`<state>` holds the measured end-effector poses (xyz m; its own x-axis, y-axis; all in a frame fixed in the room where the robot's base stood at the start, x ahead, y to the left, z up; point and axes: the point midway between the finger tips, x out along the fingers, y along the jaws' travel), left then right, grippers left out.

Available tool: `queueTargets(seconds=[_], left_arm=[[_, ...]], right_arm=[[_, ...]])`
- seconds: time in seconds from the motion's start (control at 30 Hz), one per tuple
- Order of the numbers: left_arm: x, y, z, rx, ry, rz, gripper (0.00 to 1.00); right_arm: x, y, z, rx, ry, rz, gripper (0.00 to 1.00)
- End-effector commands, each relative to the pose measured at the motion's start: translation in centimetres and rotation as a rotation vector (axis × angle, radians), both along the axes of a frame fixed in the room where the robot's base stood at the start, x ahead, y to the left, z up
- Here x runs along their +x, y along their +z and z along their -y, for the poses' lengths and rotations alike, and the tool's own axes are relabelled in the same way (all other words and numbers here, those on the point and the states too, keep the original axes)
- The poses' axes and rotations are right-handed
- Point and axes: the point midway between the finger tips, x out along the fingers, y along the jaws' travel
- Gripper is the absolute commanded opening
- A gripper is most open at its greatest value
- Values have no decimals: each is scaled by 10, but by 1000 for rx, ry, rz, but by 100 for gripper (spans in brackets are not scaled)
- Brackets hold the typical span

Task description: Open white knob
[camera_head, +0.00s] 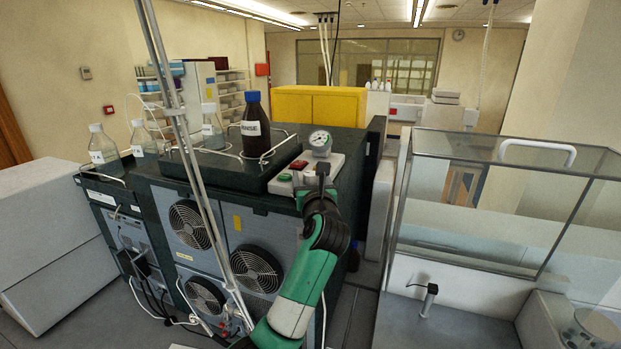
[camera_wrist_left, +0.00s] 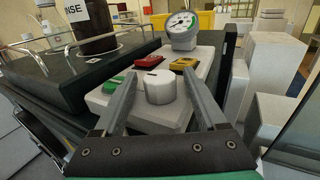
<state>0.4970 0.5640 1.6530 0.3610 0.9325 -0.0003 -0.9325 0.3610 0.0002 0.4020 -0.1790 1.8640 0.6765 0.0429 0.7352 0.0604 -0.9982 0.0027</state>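The white knob (camera_wrist_left: 160,88) stands on a white control panel (camera_wrist_left: 118,104) in the left wrist view. It is a short cylinder with a dark mark on top. My left gripper (camera_wrist_left: 161,75) is open, with one finger on each side of the knob. Gaps show between the fingers and the knob. My right gripper is in neither view.
A pressure gauge (camera_wrist_left: 182,24) rises behind the knob. A green switch (camera_wrist_left: 119,82), a red switch (camera_wrist_left: 149,61) and a yellow switch (camera_wrist_left: 184,64) surround it. A brown bottle (camera_head: 254,126) stands on the dark tray left of the panel. A glass-walled enclosure (camera_head: 480,200) stands at right.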

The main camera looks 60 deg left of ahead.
Motion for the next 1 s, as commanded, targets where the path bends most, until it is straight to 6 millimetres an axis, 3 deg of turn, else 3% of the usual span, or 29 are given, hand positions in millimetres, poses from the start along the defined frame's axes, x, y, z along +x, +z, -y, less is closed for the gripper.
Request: queueTargets(seconds=[0.27, 0.7, 1.0], left_arm=[[-3, -1, 12, 2, -3, 2, 74], [-37, -2, 99, 1, -4, 4, 74], [-42, 0, 109, -1, 0, 0, 74]], right_arm=[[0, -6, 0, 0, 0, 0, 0], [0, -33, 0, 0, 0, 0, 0], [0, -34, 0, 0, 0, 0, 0]])
